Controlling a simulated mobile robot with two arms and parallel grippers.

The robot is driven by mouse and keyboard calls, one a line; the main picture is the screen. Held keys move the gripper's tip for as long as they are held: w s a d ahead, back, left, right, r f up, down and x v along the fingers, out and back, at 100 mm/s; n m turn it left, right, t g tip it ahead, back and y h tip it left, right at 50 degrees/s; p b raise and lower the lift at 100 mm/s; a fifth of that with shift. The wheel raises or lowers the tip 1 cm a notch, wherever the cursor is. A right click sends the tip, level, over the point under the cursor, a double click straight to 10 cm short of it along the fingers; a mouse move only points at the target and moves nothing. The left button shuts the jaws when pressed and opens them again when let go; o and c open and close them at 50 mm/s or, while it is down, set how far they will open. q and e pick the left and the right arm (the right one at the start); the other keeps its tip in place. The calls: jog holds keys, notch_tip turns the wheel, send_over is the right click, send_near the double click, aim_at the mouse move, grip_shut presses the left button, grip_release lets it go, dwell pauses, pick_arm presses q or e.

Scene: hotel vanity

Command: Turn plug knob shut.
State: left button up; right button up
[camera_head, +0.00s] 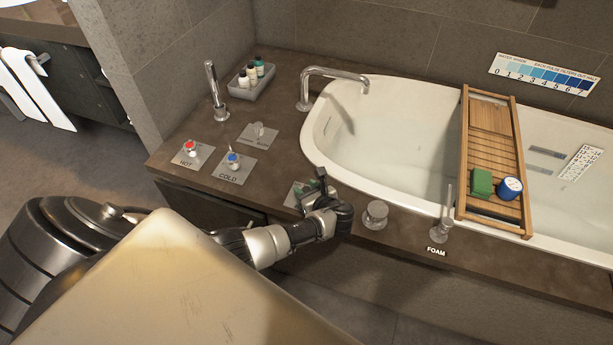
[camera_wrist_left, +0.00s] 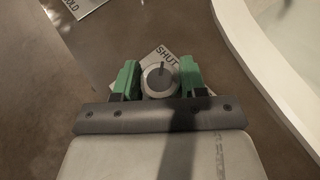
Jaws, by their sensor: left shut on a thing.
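The plug knob (camera_wrist_left: 159,80) is a round grey knob with a dark mark on top. It stands on a pale plate (camera_wrist_left: 150,57) lettered SHUT, just beyond the knob in the left wrist view. My left gripper (camera_wrist_left: 160,80) has its two green fingers on either side of the knob and is shut on it. In the head view my left gripper (camera_head: 319,186) is at the tub deck's front, over the plate (camera_head: 297,194); the knob is hidden there. The knob's exact angle is hard to tell. My right gripper is not in view.
Hot (camera_head: 190,150) and cold (camera_head: 233,160) knobs stand to the left. A round silver knob (camera_head: 376,213) and a foam dispenser (camera_head: 445,222) stand to the right. The bathtub (camera_head: 385,165) lies behind, with a wooden tray (camera_head: 487,150) across it.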

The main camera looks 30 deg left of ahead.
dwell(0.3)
pick_arm(q)
jog(key=o, duration=0.9)
jog(key=p+v, duration=0.2)
jog(key=v, duration=0.8)
jog(key=shift+s+d+r, duration=0.15)
jog(key=shift+d+r, duration=0.1)
